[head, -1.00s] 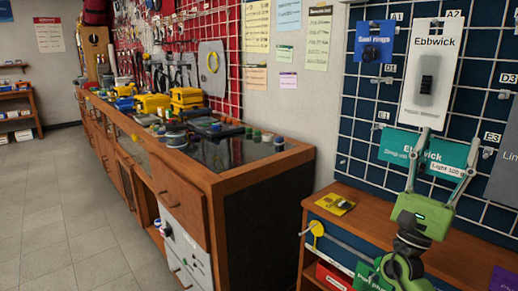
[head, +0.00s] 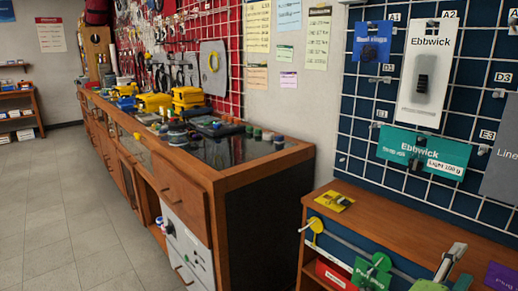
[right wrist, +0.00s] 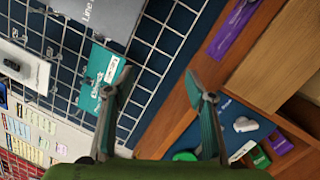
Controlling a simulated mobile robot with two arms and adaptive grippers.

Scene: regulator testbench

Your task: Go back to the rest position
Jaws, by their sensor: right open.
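My right gripper (head: 450,264) is at the bottom right edge of the head view, partly cut off, low in front of the wooden shelf. In the right wrist view its two fingers (right wrist: 157,82) stand wide apart with nothing between them. A teal Ebbwick pack (head: 423,152) hangs on the wall grid above, clear of the gripper; it also shows in the right wrist view (right wrist: 101,78), partly behind a finger. My left gripper is in neither view.
The blue grid panel (head: 352,120) holds a white Ebbwick pack (head: 425,80) and a blue pack (head: 374,42). A yellow card (head: 334,201) lies on the wooden shelf (head: 385,215). A long workbench (head: 215,178) stands left; the floor (head: 60,220) beside it is clear.

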